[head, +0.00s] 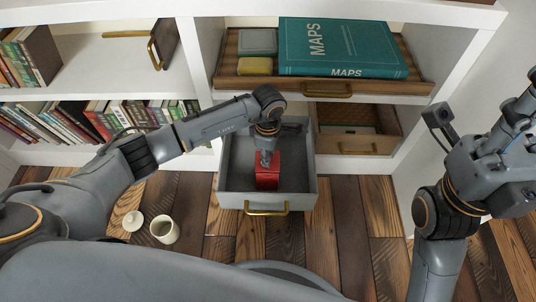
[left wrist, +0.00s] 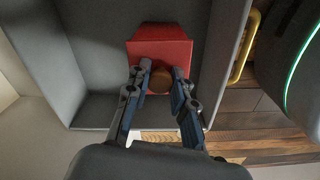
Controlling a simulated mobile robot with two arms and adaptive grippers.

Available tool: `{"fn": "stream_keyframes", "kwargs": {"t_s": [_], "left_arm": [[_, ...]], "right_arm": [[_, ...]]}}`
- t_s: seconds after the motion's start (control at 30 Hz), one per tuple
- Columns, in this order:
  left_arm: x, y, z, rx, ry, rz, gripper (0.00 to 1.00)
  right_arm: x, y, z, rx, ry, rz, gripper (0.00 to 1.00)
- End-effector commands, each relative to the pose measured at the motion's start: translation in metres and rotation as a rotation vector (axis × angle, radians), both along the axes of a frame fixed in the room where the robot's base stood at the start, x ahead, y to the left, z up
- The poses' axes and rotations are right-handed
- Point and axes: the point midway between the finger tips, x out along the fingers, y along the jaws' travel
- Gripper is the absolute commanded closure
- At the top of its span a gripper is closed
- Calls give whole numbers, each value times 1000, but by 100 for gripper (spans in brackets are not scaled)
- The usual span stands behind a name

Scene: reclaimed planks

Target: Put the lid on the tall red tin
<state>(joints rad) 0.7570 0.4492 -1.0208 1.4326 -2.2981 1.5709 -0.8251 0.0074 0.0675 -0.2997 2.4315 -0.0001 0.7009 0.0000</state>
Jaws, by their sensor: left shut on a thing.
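A red tin (head: 267,178) stands inside the open grey drawer (head: 223,180), near its front. In the left wrist view, the red top (left wrist: 160,47) has a round brown knob (left wrist: 161,82) on it. My left gripper (head: 267,156) reaches down into the drawer over the red tin. In the left wrist view its fingers (left wrist: 158,80) are shut on the knob. I cannot tell whether the red lid sits fully down on the tin. My right gripper (head: 515,105) is raised at the right edge, away from the drawer, and its fingers are unclear.
The drawer has a brass handle (head: 267,208). A cream cup (head: 164,229) and a small cream round piece (head: 133,221) are on the plank floor. Above, a wooden drawer (head: 228,82) holds a teal MAPS book (head: 340,47) and small boxes. Another wooden drawer (head: 385,142) stands right.

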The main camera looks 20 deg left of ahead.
Motion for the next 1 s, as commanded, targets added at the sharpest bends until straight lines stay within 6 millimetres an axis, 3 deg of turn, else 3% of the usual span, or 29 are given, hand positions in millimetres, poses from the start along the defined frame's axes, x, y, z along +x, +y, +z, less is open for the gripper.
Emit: {"fn": "stream_keyframes", "kwargs": {"t_s": [0.43,0.47,0.57,0.8,0.9,1.0], "left_arm": [[0,0,0,0,0,0,100],[0,0,0,0,0,0,72],[0,0,0,0,0,0,52],[0,0,-1,0,0,0,50],[-1,0,-1,0,1,0,30],[-1,0,-1,0,1,0,27]], "right_arm": [[1,0,-3,0,13,0,65],[1,0,-3,1,14,0,65],[1,0,-3,1,15,0,65],[0,0,-3,1,14,1,65],[0,0,-3,1,13,1,65],[0,0,-2,1,10,0,65]]}}
